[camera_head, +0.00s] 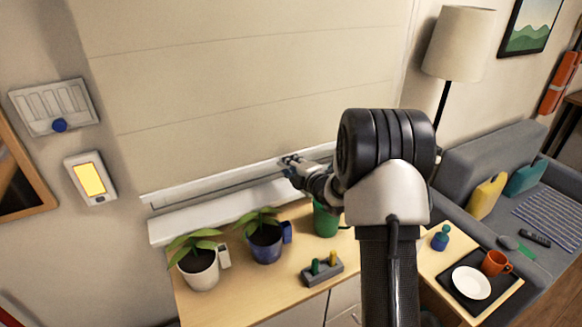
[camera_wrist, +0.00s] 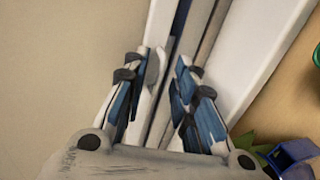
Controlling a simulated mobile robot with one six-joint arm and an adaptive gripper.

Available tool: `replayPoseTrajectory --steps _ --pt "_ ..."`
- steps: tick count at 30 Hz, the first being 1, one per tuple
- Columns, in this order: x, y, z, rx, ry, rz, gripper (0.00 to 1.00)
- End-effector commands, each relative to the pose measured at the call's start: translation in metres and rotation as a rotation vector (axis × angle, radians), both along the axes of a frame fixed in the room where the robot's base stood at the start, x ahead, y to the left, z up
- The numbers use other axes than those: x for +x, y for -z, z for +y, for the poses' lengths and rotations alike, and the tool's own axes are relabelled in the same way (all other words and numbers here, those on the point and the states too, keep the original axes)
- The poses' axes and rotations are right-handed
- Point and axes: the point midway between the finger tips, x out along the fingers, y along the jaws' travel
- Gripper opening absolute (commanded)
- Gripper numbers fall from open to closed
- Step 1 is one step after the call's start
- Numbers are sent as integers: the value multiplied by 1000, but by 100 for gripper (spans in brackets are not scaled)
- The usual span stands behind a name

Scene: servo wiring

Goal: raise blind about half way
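The beige blind (camera_head: 240,90) hangs low over the window. Its pale bottom rail (camera_head: 190,191) is just above the white sill (camera_head: 185,225). My gripper (camera_head: 287,163) is at the rail's right part, in front of it. In the wrist view my gripper (camera_wrist: 170,68) has two blue-padded fingers a little apart, with pale and grey strips of the rail and sill area behind and between the tips. I cannot tell whether the fingers touch or clasp the rail. My arm hides the rail's right end in the head view.
Below the sill, a wooden cabinet top (camera_head: 240,300) holds a white plant pot (camera_head: 200,270), a blue plant pot (camera_head: 266,245), a green cup (camera_head: 325,222) and a grey peg block (camera_head: 322,273). A lit wall panel (camera_head: 90,180) is at left.

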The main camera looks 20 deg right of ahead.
Motion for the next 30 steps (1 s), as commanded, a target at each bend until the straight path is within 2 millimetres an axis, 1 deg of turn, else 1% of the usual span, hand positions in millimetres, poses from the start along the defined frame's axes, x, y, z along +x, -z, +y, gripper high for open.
replayPoseTrajectory --steps 1,12,30 --pt "0 0 0 0 0 0 24" --pt "0 0 0 -1 0 0 0" --pt "-1 0 0 -1 0 2 0"
